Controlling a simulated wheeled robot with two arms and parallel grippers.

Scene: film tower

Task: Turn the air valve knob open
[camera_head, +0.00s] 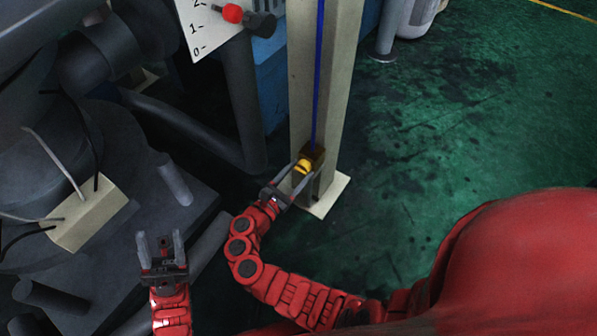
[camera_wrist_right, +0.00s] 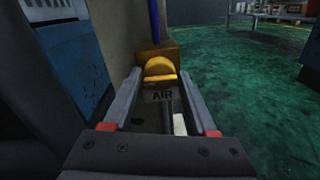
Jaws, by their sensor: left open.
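The yellow air valve knob (camera_head: 303,165) sits on a brown box (camera_head: 316,155) low on a beige post, where a blue pipe comes down. In the right wrist view the knob (camera_wrist_right: 158,67) shows as a rounded disc with a crosswise bar, above a plate marked AIR (camera_wrist_right: 162,97). My right gripper (camera_head: 300,172) is at the knob, its fingers on either side. In the wrist view its fingertips (camera_wrist_right: 160,76) stand apart, with visible gaps beside the knob; I cannot tell whether either touches. My left gripper (camera_head: 160,240) is open and empty at lower left, away from the knob.
The beige post (camera_head: 338,70) stands on a pale base plate on the green floor (camera_head: 440,130). Dark machinery and pipes (camera_head: 75,140) fill the left side. A white scale board (camera_head: 208,22) with a red-tipped handle (camera_head: 233,13) is at the top.

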